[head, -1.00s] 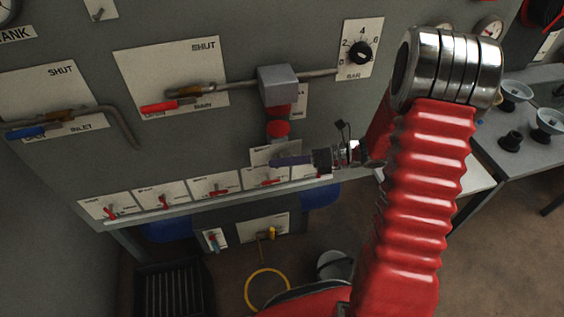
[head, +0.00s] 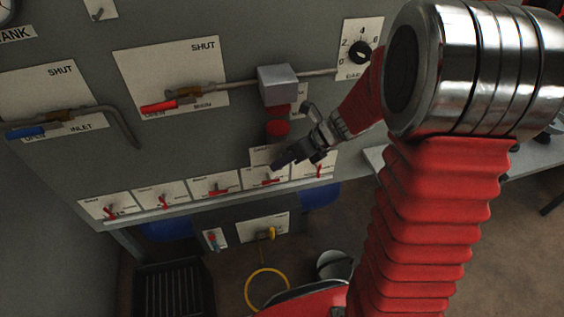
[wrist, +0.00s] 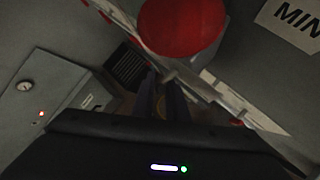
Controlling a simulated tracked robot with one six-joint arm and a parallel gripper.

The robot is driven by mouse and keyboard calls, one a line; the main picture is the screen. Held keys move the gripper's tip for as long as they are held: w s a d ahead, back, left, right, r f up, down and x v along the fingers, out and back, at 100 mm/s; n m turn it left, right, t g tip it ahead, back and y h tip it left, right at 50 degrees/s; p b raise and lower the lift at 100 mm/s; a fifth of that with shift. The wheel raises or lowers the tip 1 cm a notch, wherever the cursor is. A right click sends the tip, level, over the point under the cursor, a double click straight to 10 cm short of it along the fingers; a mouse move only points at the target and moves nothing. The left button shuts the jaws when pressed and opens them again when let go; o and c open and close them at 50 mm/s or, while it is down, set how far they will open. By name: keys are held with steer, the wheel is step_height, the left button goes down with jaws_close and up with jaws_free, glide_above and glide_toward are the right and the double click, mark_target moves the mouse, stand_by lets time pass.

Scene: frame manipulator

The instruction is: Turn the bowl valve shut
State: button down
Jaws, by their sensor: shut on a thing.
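My gripper (head: 279,164) reaches down and left to the row of small valves at the panel's lower edge. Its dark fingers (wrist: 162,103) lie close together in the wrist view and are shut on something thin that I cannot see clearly. The tips are at the small red valve handle (head: 267,182) second from the right in the row, seemingly on it; the contact is hidden. No valve label there is readable, so I cannot confirm which is the bowl valve.
A red round knob (head: 278,129) hangs under a grey box (head: 280,85) just above my gripper; it is large in the wrist view (wrist: 181,26). The blue inlet handle (head: 25,131) and red main handle (head: 160,106) are further left. A yellow ring (head: 266,290) lies below.

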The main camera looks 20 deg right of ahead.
stand_by(0.4)
steer(key=c, duration=2)
jaws_free()
steer(key=v, duration=1.3)
steer(key=shift+s+d+r, duration=0.1)
steer(key=shift+d+r, duration=0.1)
steer(key=shift+d, duration=0.05)
